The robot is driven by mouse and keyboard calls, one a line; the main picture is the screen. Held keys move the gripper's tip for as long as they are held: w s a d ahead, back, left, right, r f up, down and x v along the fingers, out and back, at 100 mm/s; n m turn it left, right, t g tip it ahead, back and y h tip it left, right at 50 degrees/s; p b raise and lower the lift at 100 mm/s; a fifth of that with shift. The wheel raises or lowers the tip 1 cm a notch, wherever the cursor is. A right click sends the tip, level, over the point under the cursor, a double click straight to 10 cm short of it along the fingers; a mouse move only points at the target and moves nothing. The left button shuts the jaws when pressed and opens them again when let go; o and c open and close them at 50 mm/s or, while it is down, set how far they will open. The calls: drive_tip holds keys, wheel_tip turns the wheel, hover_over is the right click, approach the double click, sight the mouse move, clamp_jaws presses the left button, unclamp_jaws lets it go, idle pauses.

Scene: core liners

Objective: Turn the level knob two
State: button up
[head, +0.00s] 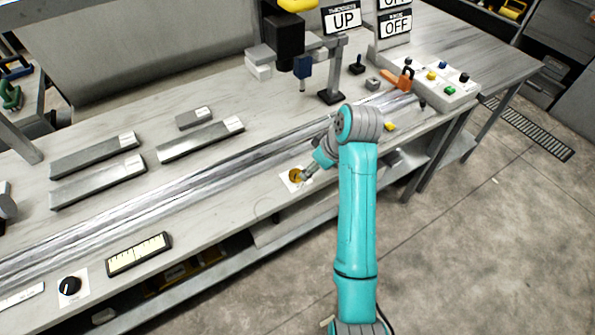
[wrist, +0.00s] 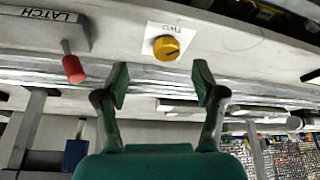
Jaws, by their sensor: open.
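The yellow level knob two (wrist: 167,48) sits on a white plate with an upside-down "TWO" label in the wrist view. A dark line marks its face. In the head view the knob (head: 295,175) is on the front part of the bench, partly covered by my gripper (head: 307,174). In the wrist view my gripper (wrist: 161,76) is open and empty. Its two green fingertips are spread to either side of the knob's line, a little short of it in the picture. Whether they touch the knob cannot be told, but no contact shows.
A metal rail (head: 190,188) runs along the bench. A red-tipped lever (wrist: 73,68) stands by a LATCH label. A button box (head: 447,90) stands at right.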

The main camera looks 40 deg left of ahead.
sight(296, 173)
drive_tip(key=shift+n, duration=0.3)
drive_tip(key=a+f, duration=0.5)
drive_tip(key=f, duration=0.2)
drive_tip(key=shift+s+a, duration=0.1)
drive_tip(key=shift+a, duration=0.3)
drive_tip(key=c, duration=1.1)
drive_tip(key=shift+c, duration=0.2)
drive_tip(key=m+t, duration=0.1)
drive_tip(key=m, duration=0.3)
drive_tip(key=shift+s+m+h, duration=0.1)
drive_tip(key=shift+m+h, duration=0.3)
drive_tip(key=shift+t, duration=0.3)
